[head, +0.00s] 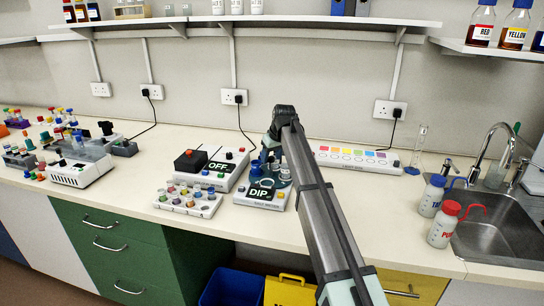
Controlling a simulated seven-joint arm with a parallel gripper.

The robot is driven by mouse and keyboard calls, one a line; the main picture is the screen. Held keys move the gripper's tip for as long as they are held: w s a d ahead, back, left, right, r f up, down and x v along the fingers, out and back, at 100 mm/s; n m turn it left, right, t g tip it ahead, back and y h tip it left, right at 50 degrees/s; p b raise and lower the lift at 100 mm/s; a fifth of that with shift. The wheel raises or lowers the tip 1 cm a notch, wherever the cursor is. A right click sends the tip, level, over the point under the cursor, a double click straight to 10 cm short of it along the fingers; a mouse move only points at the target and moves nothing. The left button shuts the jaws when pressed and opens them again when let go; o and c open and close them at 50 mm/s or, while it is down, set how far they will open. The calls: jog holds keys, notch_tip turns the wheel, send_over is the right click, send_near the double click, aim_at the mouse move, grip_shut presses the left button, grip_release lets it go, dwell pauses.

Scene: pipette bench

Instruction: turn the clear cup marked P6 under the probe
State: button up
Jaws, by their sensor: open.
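A white instrument with a black panel reading DIP (259,194) stands on the bench near the middle of the head view. Several small blue and clear cups sit on it, and a clear one (285,173) shows at its right. No P6 marking is readable at this size, and I cannot make out the probe. My gripper (268,153) is over the back of this instrument, pointing down, largely hidden by my own arm. Its jaws are open. Whether it touches a cup cannot be seen.
A white box reading OFF (218,168) stands just left, with a rack of coloured cups (188,198) in front. A strip with coloured squares (355,157) lies behind right. Wash bottles (443,224) stand by the sink (500,222).

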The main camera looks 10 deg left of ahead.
grip_shut()
dwell(0.5)
